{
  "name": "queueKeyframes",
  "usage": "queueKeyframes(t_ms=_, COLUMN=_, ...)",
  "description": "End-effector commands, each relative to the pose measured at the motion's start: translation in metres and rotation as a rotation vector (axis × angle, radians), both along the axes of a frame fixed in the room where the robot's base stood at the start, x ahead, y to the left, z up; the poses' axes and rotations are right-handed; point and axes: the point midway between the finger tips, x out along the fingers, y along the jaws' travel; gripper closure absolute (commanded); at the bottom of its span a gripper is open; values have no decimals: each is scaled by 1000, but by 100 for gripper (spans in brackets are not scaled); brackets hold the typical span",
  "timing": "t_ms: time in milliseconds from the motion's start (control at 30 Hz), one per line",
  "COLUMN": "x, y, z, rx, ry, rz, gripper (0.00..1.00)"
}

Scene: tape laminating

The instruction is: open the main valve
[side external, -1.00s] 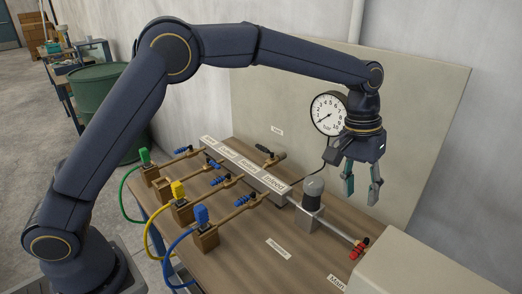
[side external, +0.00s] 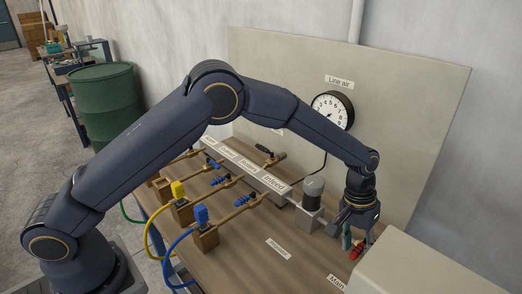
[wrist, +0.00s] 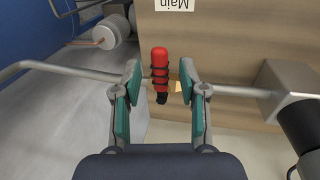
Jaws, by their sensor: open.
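The main valve has a red handle with black bands (wrist: 160,70), set on a thin metal pipe by the "Main" label (wrist: 174,4). In the wrist view the handle stands between the two teal finger pads of my gripper (wrist: 160,92), with a gap on each side. My gripper is open and pointed down. In the side view my gripper (side external: 353,240) is low over the table's right end, and the red handle (side external: 357,252) shows beside its fingers. The "Main" label also shows in the side view (side external: 337,283). The valve body is mostly hidden below the handle.
A grey-topped cylinder unit (side external: 312,200) stands on the pipe left of my gripper. A pale box (side external: 430,262) stands close on the right. The line air gauge (side external: 331,112) is on the back panel. Branch valves with blue handles (side external: 219,181) lie further left.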

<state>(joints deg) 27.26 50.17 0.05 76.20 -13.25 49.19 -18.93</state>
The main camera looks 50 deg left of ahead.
Motion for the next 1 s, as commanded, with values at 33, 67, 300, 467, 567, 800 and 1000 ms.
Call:
queueKeyframes(t_ms=33, x=0, y=0, z=0, rx=0, ry=0, rz=0, gripper=58)
queueKeyframes(t_ms=67, x=0, y=0, z=0, rx=0, ry=0, rz=0, gripper=58)
queueKeyframes(t_ms=300, x=0, y=0, z=1, rx=0, ry=0, rz=0, gripper=79)
queueKeyframes(t_ms=467, x=0, y=0, z=1, rx=0, ry=0, rz=0, gripper=95)
queueKeyframes(t_ms=567, x=0, y=0, z=1, rx=0, ry=0, rz=0, gripper=100)
queueKeyframes(t_ms=800, x=0, y=0, z=1, rx=0, ry=0, rz=0, gripper=100)
queueKeyframes(t_ms=1000, x=0, y=0, z=1, rx=0, ry=0, rz=0, gripper=100)
